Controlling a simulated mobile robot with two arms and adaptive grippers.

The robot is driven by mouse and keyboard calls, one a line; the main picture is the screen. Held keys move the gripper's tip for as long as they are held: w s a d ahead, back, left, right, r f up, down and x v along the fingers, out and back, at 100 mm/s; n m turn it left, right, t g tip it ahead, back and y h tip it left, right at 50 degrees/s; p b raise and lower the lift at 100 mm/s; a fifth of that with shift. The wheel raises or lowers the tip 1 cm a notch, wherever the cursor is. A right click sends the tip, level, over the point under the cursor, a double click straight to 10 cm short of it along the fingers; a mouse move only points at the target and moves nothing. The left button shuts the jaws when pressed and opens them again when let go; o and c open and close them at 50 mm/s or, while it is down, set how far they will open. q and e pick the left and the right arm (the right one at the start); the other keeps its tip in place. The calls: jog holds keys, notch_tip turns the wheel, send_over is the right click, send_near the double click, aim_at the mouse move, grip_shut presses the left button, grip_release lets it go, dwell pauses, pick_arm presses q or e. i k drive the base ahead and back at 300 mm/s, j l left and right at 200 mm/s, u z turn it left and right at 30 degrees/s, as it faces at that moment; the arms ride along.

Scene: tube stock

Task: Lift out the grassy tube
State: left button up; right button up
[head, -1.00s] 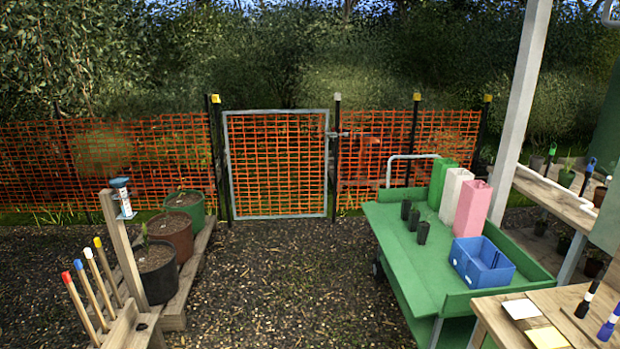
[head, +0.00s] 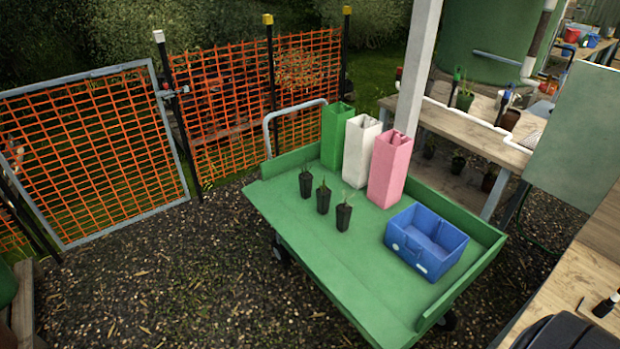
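Three small black plant tubes stand upright in a slanting row on the green cart: a left one (head: 306,183), a middle one (head: 323,198) and a right one (head: 343,214). Each has a little green growth at its top. The growth is too small to tell for certain which tube is the grassy one. Neither of my grippers can be made out in the head view.
The green cart (head: 310,238) also carries a blue divided crate (head: 427,240) and tall green (head: 336,138), white (head: 360,150) and pink (head: 389,172) square containers behind the tubes. A wooden bench (head: 568,290) lies at lower right. Gravel left of the cart is clear.

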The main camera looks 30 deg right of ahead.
aim_at(323, 192)
jog(key=i+z, duration=0.3)
jog(key=i, duration=0.25)
jog(key=i+j+z, duration=0.15)
jog(key=i+z, duration=0.15)
jog(key=i, duration=0.25)
